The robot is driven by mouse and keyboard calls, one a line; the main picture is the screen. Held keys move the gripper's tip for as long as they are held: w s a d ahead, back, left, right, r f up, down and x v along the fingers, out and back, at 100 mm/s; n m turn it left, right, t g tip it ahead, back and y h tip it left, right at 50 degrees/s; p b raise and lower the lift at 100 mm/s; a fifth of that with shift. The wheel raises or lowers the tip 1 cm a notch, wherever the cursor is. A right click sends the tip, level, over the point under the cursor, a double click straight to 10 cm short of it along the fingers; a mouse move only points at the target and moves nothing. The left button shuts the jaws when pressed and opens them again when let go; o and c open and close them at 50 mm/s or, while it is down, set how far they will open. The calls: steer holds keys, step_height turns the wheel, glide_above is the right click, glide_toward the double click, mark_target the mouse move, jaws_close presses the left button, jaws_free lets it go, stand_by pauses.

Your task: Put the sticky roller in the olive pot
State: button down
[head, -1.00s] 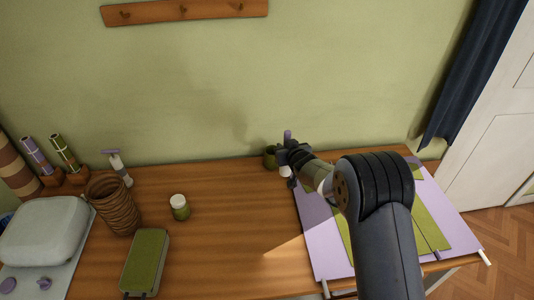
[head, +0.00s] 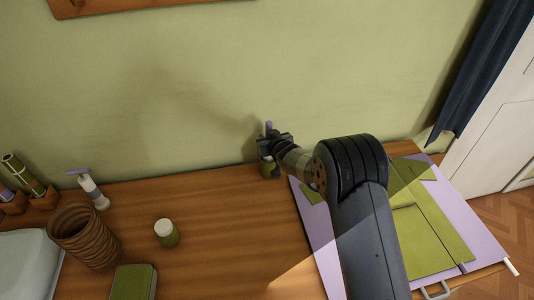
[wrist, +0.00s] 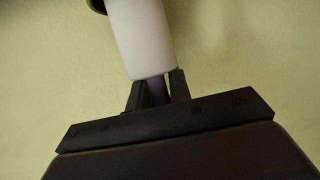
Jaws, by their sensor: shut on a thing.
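My gripper (head: 272,146) is shut on the purple handle (head: 268,127) of the sticky roller, which sticks up above the jaws. In the wrist view the roller's white cylinder (wrist: 139,38) extends beyond the fingers (wrist: 155,92), away from the palm. A dark olive edge, probably the pot's rim (wrist: 97,6), shows beside the roller's far end. I cannot tell whether the roller is inside the pot.
A white-lidded green jar (head: 166,233), a brown ribbed basket (head: 84,238) and an olive case (head: 133,283) stand to the left. A purple and white bottle (head: 92,190) is behind them. Lilac and olive sheets (head: 330,262) cover the right side. The middle wood is clear.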

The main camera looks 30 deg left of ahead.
steer(key=shift+f+b, duration=1.05)
steer(key=shift+f, duration=1.05)
steer(key=shift+f, duration=0.2)
steer(key=c, duration=1.3)
jaws_free()
steer(key=shift+r, duration=0.1)
